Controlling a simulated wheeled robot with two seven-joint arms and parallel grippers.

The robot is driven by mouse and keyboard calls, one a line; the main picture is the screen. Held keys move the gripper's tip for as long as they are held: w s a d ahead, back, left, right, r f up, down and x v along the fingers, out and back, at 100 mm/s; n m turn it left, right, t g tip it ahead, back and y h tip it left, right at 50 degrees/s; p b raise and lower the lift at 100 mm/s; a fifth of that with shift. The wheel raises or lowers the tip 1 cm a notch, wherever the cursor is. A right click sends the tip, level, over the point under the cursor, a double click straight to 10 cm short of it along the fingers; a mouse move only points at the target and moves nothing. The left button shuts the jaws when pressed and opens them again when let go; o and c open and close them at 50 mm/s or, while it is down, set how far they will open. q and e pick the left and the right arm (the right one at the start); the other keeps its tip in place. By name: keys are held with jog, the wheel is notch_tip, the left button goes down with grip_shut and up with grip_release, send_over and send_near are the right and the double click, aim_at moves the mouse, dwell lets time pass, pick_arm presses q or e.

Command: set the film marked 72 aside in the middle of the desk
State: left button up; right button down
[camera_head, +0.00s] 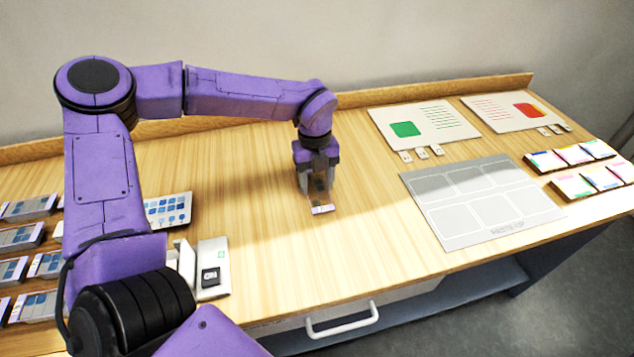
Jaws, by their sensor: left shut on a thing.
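My left gripper (318,186) points down over the middle of the wooden desk (270,230). It is shut on a small film (321,209), whose white label edge shows below the fingertips. The film is at or just above the desk top; I cannot tell if it touches. Its marking is too small to read. The fingers hide its upper part. My right gripper is not in view.
A grey paste-up board (465,230) lies to the right, with two printed sheets (405,140) (490,108) behind it. Colored pads (575,155) sit far right. Blue-grey film holders (28,207) and a white box (213,255) stand left. Bare wood surrounds the gripper.

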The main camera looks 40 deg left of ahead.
aim_at(315, 184)
pick_arm(q)
jog(key=shift+a+f, duration=0.1)
jog(key=shift+f, duration=0.4)
jog(key=shift+f, duration=0.15)
jog(key=o, duration=1.1)
notch_tip(315, 184, up, 12)
jog(key=a, duration=0.1)
jog(key=shift+w, duration=0.4)
